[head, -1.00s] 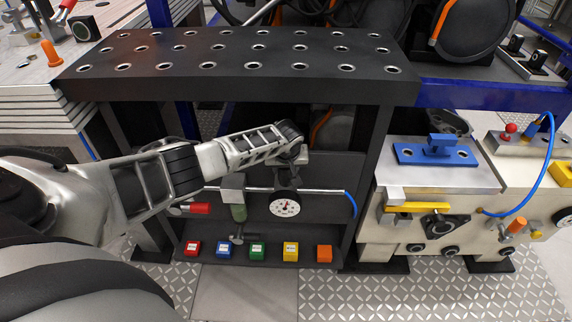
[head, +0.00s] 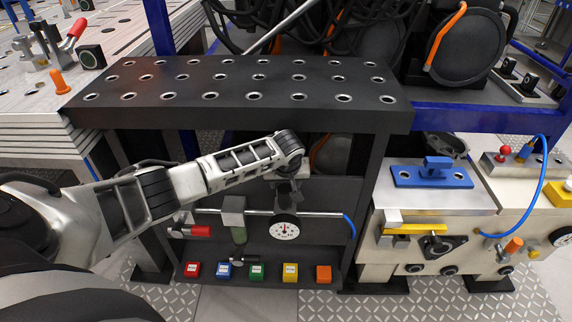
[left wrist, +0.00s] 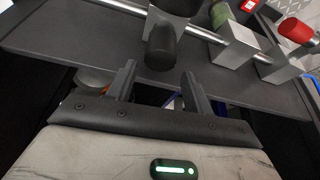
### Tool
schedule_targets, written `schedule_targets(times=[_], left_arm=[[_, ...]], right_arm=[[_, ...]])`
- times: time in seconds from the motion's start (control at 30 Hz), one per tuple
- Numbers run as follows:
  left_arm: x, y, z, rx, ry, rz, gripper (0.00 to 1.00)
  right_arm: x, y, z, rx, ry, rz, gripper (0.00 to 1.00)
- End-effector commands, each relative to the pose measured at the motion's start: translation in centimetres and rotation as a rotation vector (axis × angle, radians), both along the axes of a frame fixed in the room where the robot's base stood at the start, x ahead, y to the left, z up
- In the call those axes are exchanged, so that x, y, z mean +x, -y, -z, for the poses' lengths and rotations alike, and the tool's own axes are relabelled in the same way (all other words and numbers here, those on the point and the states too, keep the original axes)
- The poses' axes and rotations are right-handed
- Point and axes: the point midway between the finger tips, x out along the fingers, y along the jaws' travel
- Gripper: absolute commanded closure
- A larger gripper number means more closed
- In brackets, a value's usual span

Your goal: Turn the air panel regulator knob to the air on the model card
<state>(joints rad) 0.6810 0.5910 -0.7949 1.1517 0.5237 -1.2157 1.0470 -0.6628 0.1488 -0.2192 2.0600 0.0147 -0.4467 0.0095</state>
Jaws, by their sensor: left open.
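The air panel (head: 328,191) is a dark board under a perforated black table. A pipe (head: 325,214) runs across it with a round white gauge (head: 284,229), whose reading is too small to tell. The regulator's black knob (left wrist: 161,48) shows in the left wrist view. My left gripper (left wrist: 158,74) is open and empty, its fingers just short of the knob and roughly to either side of it in the picture. In the head view my left gripper (head: 288,188) is above the gauge and hides the knob's area. I cannot identify a model card. My right gripper is not in view.
A red valve handle (head: 198,231) and a green-bowled filter (head: 238,234) sit left of the gauge. Several coloured boxes, one red (head: 193,270), line the shelf below. The perforated table (head: 240,110) overhangs the arm. A machine with a blue plate (head: 432,177) stands at right.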

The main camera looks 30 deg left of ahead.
Motion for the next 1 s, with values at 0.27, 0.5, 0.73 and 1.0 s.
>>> schedule_targets(times=[0.27,0.5,0.73,1.0], left_arm=[[-1.9,1.4,-5.7,0.001,0.001,0.001,0.49],[-2.6,1.9,-7.6,0.0,0.0,-0.001,0.49],[-2.7,1.9,-7.7,0.001,-0.002,-0.002,0.49],[-2.6,1.9,-7.7,0.0,-0.001,-0.001,0.49]], right_arm=[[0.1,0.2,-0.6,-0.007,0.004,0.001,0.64],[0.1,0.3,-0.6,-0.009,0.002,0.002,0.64],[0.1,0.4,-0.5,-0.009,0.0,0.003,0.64],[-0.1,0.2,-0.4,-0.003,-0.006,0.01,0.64]])
